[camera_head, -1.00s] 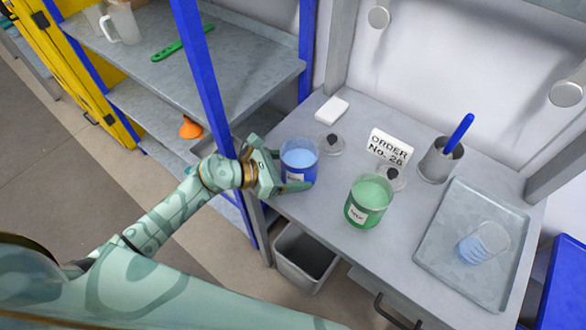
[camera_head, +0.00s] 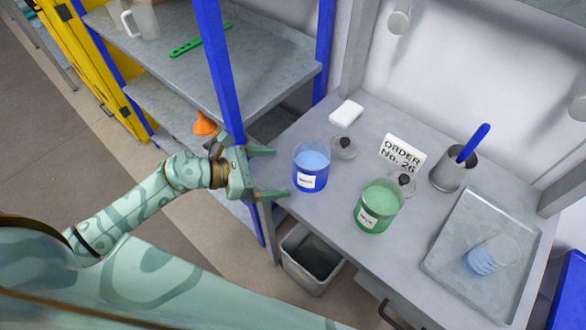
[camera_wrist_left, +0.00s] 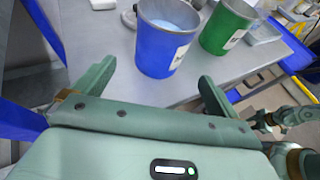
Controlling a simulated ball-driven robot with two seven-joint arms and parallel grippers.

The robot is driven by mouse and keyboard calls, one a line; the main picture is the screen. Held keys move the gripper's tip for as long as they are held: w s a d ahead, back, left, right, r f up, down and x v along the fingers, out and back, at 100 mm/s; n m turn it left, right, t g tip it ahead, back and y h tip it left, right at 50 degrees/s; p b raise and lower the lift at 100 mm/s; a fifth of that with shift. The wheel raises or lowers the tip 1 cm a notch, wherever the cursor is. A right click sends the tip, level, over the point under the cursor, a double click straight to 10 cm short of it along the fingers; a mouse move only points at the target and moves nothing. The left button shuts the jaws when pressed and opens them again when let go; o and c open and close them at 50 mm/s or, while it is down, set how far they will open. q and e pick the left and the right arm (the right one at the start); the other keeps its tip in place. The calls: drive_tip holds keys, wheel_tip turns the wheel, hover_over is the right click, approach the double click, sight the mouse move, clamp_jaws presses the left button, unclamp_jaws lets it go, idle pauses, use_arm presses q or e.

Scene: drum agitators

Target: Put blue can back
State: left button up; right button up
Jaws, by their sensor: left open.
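The blue can (camera_head: 311,168) stands upright on the grey table, open at the top with light blue liquid inside and a white label. It also shows in the left wrist view (camera_wrist_left: 160,48), just beyond the fingertips. My left gripper (camera_head: 274,172) is open and empty at the table's left edge, its fingers pointing at the can with a small gap between. In the left wrist view, the two fingers (camera_wrist_left: 155,85) are spread wide with nothing between them. My right gripper is not clearly in the head view; an arm part shows at the right of the left wrist view.
A green can (camera_head: 378,208) stands right of the blue can. Lids, a white block (camera_head: 346,112), an order sign (camera_head: 402,153), a grey cup (camera_head: 453,170) and a tray (camera_head: 447,250) holding a glass fill the table. A blue-post shelf (camera_head: 235,85) stands close left. A bin (camera_head: 311,262) is below.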

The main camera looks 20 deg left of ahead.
use_arm(q)
drive_tip(key=v, duration=0.3)
drive_tip(key=shift+r, duration=0.1)
